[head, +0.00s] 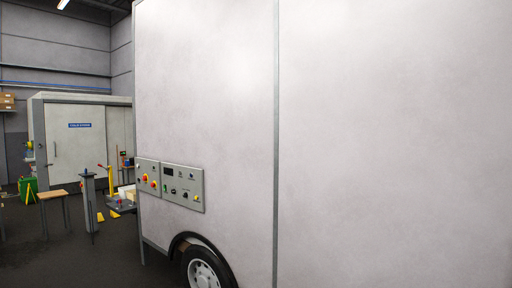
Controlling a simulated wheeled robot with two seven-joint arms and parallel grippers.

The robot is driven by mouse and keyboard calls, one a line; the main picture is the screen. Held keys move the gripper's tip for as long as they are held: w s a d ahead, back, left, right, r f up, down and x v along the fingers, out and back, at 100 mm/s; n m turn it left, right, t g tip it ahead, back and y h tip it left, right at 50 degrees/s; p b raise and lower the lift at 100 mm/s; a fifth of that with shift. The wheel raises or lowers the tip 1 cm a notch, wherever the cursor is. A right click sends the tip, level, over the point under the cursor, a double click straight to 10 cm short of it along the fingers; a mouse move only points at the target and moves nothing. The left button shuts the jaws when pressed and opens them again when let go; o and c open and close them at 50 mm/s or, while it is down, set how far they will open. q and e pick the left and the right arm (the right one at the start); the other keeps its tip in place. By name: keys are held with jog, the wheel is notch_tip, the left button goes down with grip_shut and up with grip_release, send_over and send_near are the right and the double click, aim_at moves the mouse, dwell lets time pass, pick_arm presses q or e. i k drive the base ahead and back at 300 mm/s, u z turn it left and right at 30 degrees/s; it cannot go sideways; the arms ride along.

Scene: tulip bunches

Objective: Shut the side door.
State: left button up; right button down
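A large white vehicle body (210,80) fills the middle and right of the head view, close in front of me. A vertical grey seam (277,140) divides its side from a plain white panel (400,140) on the right. I cannot tell whether this panel is the side door, nor whether it is open or shut. No handle or hinge shows on it. At the far left, a white door (75,145) with a blue sign is set in a grey-framed room and appears shut. Neither of my grippers is in view.
Control panels (170,184) with buttons sit low on the vehicle's left side, above a wheel (203,270). A green bin (28,190), a small wooden-topped table (52,194) and a grey post (90,200) stand at the left. Dark floor (60,255) is clear at lower left.

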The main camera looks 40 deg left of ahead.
aim_at(393, 119)
jog(key=z, duration=0.05)
jog(key=k, duration=0.55)
jog(key=u, duration=1.65)
jog(key=i, duration=1.2)
jog(key=u, duration=0.75)
jog(key=i, duration=2)
jog(key=z, duration=1.4)
jog(key=i, duration=0.85)
jog(key=z, duration=0.95)
